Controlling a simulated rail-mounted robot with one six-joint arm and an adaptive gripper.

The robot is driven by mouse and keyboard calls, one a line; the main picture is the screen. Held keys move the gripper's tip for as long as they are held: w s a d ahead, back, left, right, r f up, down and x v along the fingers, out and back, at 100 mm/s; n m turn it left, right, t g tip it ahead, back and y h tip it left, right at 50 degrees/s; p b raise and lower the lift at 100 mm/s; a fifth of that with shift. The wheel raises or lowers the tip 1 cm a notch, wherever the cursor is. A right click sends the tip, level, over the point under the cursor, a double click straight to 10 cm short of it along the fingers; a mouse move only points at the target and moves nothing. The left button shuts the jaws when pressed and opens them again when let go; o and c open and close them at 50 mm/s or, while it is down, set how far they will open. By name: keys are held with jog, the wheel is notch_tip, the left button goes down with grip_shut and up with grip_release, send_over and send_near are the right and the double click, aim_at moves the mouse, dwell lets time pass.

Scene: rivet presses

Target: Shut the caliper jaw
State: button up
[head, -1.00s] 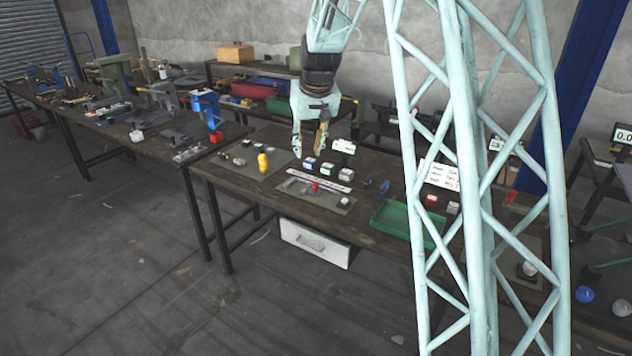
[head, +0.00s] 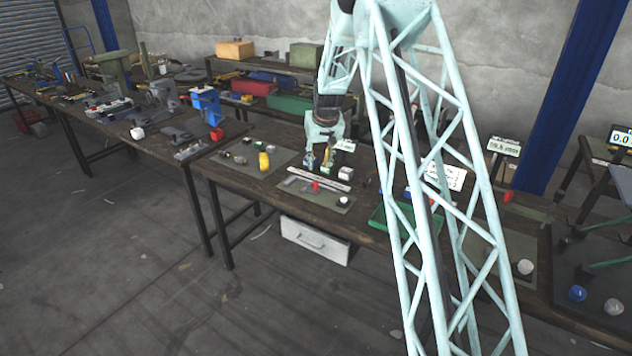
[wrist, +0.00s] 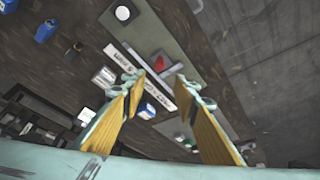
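The grey caliper (head: 299,184) lies on a grey mat (head: 333,205) near the front of the middle bench, with a small red part (head: 316,185) on it. In the wrist view the caliper (wrist: 130,53) lies beyond the fingertips, its red part (wrist: 160,62) almost between them in the picture. My gripper (head: 318,168) is above the bench, just behind the caliper and its white label strip (head: 320,174). In the wrist view my gripper (wrist: 160,80) is open, with yellow-padded fingers apart and nothing between them. I cannot tell whether the caliper jaw is open.
Small white-topped blocks (head: 345,172) stand close to my gripper. A yellow piece (head: 263,161) is on the left mat. A green tray (head: 378,217) is to the right, partly behind my arm. A round white-topped piece (wrist: 122,13) sits on the caliper mat.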

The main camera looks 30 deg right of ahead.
aim_at(316, 182)
jog(key=shift+w+f, duration=0.1)
jog(key=shift+f, duration=0.1)
dwell(0.4)
jog(key=shift+x, duration=6.8)
jog(key=shift+w, duration=0.1)
grip_shut()
